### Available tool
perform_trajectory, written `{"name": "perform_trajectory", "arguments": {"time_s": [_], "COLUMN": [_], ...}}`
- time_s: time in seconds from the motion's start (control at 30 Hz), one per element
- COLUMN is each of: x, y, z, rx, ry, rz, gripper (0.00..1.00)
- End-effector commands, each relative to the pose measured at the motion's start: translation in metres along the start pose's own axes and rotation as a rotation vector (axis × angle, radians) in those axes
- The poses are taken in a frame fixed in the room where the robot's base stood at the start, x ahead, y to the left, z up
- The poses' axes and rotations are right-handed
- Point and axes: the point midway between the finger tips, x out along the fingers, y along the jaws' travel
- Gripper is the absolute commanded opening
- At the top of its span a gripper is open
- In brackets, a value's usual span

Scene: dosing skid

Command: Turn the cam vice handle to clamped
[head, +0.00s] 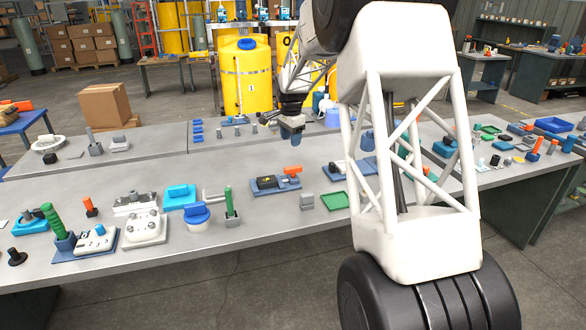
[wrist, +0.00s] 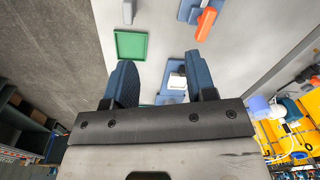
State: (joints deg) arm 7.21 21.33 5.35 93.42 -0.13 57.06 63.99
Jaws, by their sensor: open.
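What looks like the cam vice is a low blue base (head: 288,188) with a dark block on it, on the near part of the bench in the head view. Its orange handle (head: 292,170) lies across the right end of the base. In the wrist view the orange handle (wrist: 206,23) shows at the top, beyond my fingertips, beside part of the blue base. My gripper (head: 291,135) hangs above the bench, behind the vice in the head view. In the wrist view my gripper (wrist: 161,82) is open and empty, its fingers apart from the handle.
A green tray (wrist: 131,45) and a grey block (wrist: 128,11) lie near the vice. A white and blue fixture (wrist: 176,81) shows between and below my fingers. Several fixtures crowd the bench to the left, including a white-and-blue round pot (head: 196,216). Bare bench lies behind the vice.

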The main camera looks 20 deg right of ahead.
Motion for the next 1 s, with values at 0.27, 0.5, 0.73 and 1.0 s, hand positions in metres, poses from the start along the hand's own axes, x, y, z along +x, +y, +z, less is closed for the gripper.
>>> {"name": "perform_trajectory", "arguments": {"time_s": [0.27,0.5,0.73,1.0], "x": [0.053,0.1,0.129,0.135], "y": [-0.045,-0.077,-0.094,-0.098], "z": [-0.035,-0.063,-0.08,-0.083], "rx": [0.133,0.245,0.314,0.331], "ry": [-0.009,-0.014,-0.016,-0.016], "rz": [0.021,0.037,0.046,0.047], "gripper": [0.51,0.51,0.51,0.51]}}
